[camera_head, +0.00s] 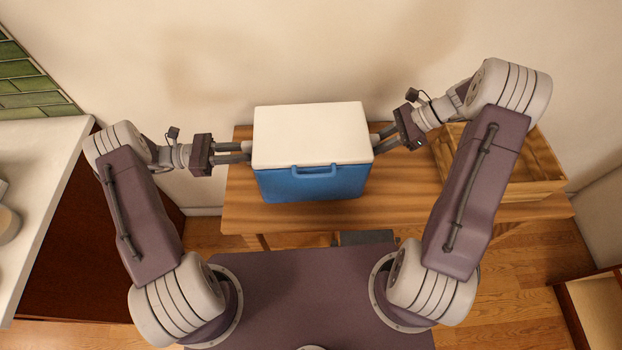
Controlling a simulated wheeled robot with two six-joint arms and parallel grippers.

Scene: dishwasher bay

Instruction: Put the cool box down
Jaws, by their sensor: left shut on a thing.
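The cool box (312,183), blue with a white lid (311,134) and a blue front handle, is upright and level between my two grippers. It is over the wooden table (420,195); I cannot tell whether its base touches the top. My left gripper (248,152) is at the box's left side, shut on it, with its fingertips at the wall. My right gripper (376,140) reaches the right side from the right. Its fingertips meet the box's edge and are partly hidden, so its grip is unclear.
A wooden crate (540,165) stands on the table's right end, partly behind my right arm. A white counter (40,165) is at the left, with pale dishes at its edge. The wall is close behind the table. Bare tabletop shows in front and to the right of the box.

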